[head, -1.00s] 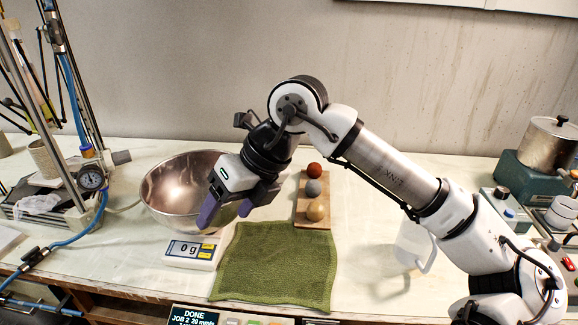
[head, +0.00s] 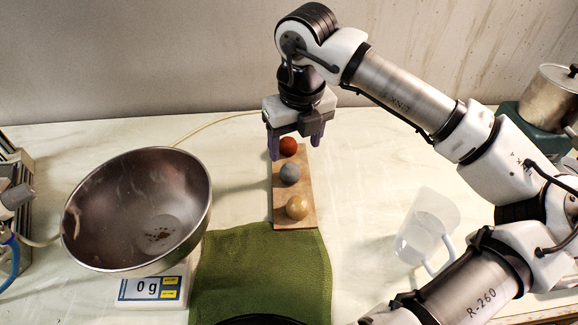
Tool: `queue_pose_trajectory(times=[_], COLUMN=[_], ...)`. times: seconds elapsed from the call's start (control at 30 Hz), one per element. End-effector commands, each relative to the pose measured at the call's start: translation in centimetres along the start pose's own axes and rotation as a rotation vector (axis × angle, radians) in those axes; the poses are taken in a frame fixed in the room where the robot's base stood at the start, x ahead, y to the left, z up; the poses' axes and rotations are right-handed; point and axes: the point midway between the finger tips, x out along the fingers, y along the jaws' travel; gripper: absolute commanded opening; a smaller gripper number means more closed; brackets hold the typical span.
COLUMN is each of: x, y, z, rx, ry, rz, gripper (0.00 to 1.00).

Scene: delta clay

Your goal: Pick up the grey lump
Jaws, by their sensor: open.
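The grey lump (head: 289,173) is a small round ball in the middle of a row of three on a narrow wooden board (head: 280,216). A red-brown lump (head: 288,146) lies behind it and a tan lump (head: 297,207) in front. My gripper (head: 295,150) points down over the back end of the board, with its purple fingers apart. It is open and empty. In the picture its fingers show on either side of the red-brown lump, just behind the grey one. How high the fingertips are above the board I cannot tell. The grey lump is in plain view.
A large metal bowl (head: 100,215) with dark specks in it sits on a scale (head: 135,290) reading 0 g, at left. A green towel (head: 265,265) lies in front of the board. A clear jug (head: 427,228) stands at right, near my arm.

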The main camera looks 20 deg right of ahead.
Motion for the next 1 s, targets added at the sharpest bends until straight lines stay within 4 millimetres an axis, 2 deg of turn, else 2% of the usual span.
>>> queue_pose_trajectory(times=[0.13, 0.43, 0.7, 1.0], x=[2.5, 4.9, 8.6, 9.2], y=[0.1, 0.2, 0.3, 0.2], z=[0.0, 0.2, 0.5, 0.5], rx=[0.000, -0.002, -0.001, -0.001], ry=[0.001, 0.000, 0.000, -0.002], rz=[0.003, 0.004, 0.004, 0.001], gripper=[0.67, 0.67, 0.67, 0.66])
